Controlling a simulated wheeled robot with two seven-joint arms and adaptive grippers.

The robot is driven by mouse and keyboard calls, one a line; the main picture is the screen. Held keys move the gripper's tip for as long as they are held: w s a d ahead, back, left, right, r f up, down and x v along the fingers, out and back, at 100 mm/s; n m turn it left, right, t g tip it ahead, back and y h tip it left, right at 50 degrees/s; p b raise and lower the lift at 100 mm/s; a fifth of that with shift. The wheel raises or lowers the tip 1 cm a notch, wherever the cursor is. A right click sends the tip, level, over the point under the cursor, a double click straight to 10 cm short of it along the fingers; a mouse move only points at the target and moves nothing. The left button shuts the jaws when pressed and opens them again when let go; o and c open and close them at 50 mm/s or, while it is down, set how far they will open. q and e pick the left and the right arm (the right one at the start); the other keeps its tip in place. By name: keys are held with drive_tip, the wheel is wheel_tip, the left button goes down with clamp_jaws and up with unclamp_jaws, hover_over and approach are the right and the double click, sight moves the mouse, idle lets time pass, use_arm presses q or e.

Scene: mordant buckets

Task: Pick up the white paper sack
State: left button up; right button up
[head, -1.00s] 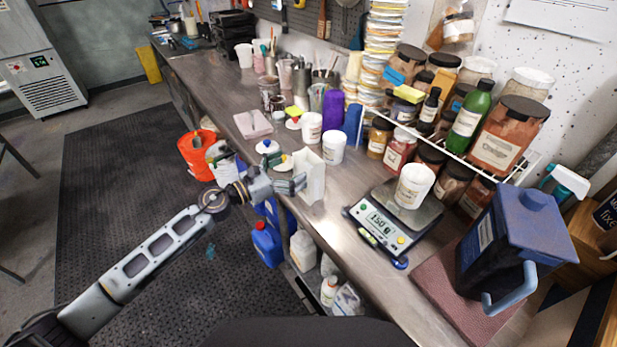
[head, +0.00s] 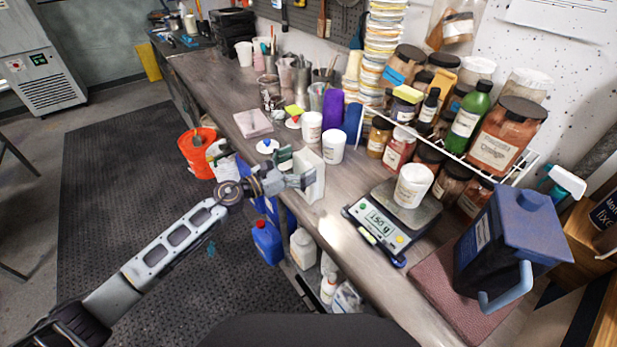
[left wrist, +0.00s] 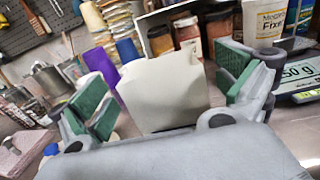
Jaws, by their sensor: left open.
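The white paper sack (head: 313,178) stands upright near the front edge of the metal bench in the head view. It also fills the middle of the left wrist view (left wrist: 163,95), between the fingers. My left gripper (head: 299,173) is open at the sack, with one finger in front of it in the head view. In the left wrist view the gripper (left wrist: 165,100) has its green-padded fingers spread to either side of the sack, with gaps visible. My right gripper is not in view.
A digital scale (head: 366,222) with a white tub (head: 413,186) stands to the right. Another white tub (head: 333,146) and a purple cylinder (head: 332,107) stand behind the sack. An orange bucket (head: 197,153) is on the floor to the left.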

use_arm(q)
drive_tip(key=shift+x, duration=1.15)
drive_tip(key=shift+w+d, duration=0.2)
drive_tip(key=shift+d, duration=0.05)
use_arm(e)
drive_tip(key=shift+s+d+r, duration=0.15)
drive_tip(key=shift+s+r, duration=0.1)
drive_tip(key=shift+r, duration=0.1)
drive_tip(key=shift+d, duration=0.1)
use_arm(q)
drive_tip(key=c, duration=1.5)
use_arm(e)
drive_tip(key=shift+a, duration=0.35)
use_arm(q)
drive_tip(key=shift+r+p, duration=0.1)
drive_tip(key=shift+p, duration=0.2)
